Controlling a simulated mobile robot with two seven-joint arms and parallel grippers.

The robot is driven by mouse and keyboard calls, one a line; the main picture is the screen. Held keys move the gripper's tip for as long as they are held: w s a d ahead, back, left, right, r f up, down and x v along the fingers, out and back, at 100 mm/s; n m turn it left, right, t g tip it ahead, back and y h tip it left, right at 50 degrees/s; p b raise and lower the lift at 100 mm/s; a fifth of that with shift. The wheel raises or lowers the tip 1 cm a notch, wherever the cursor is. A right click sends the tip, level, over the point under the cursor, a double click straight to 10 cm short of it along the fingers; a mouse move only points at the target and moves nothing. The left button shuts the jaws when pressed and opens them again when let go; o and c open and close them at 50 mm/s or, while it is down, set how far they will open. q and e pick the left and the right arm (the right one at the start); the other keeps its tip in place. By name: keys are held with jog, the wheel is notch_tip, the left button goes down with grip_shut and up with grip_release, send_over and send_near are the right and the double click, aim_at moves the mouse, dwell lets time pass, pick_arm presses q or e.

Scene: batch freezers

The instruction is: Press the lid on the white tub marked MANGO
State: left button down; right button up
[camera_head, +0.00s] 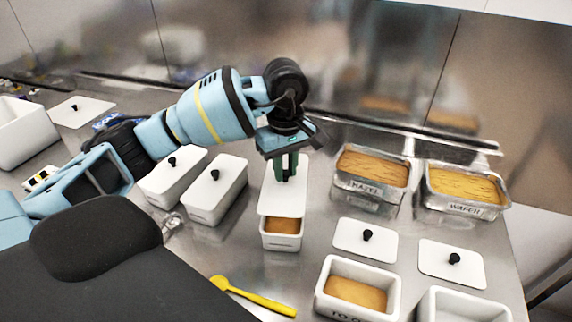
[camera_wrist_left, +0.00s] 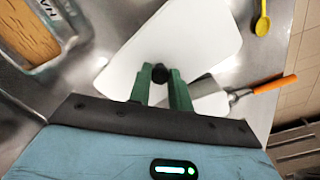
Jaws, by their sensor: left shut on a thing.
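My left gripper (camera_head: 288,172) is shut on the black knob (camera_wrist_left: 160,74) of a white lid (camera_head: 284,197). The lid also shows in the left wrist view (camera_wrist_left: 190,40). In the head view it lies over the rear part of a white tub (camera_head: 282,242) with orange filling showing at the front. I cannot tell whether the lid touches the rim or hangs above it. No MANGO marking is legible on this tub. My right gripper is not in view.
Two lidded white tubs (camera_head: 215,205) stand to the left. Metal pans, one marked WAFER (camera_head: 465,208), stand at the right rear. Two loose lids (camera_head: 364,247) and open tubs (camera_head: 357,312) are at the right front. A yellow spoon (camera_head: 250,297) lies in front.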

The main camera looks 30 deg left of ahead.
aim_at(285, 181)
pick_arm(q)
jog(key=shift+f+b, duration=0.75)
jog(key=shift+f, duration=2.05)
jog(key=shift+f+b, duration=0.15)
jog(key=shift+b, duration=0.15)
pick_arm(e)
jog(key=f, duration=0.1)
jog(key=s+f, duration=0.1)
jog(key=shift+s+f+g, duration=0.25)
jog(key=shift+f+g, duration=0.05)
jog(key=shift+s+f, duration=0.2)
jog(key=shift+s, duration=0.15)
pick_arm(q)
jog(key=shift+f, duration=0.15)
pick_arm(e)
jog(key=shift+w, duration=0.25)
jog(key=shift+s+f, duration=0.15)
